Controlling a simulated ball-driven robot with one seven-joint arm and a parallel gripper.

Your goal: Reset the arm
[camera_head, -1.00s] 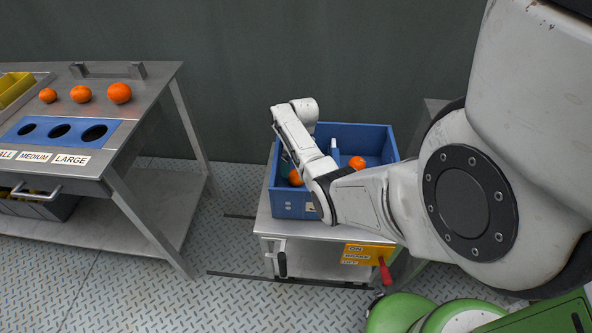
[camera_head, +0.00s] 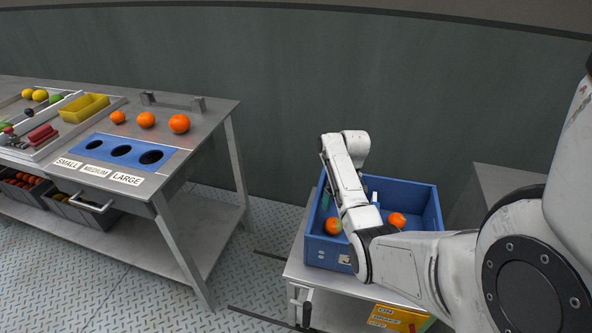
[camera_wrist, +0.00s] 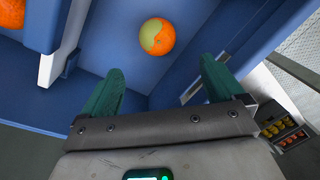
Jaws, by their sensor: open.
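My arm reaches over the blue crate (camera_head: 395,187) on a metal cart at the right of the head view. In the wrist view my gripper (camera_wrist: 160,85) is open, with its two green fingers apart and nothing between them. An orange with a pale green patch (camera_wrist: 157,36) lies on the crate floor beyond the fingertips; it also shows in the head view (camera_head: 333,226). Another orange (camera_head: 397,220) lies in the crate to its right. In the head view the gripper is mostly hidden behind the arm and the crate wall.
A metal table (camera_head: 205,115) stands at the left, with several oranges and a blue plate (camera_head: 125,151) with holes labelled SMALL, MEDIUM and LARGE. A yellow tray (camera_head: 84,107) sits farther left. Open floor (camera_head: 250,262) lies between table and cart.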

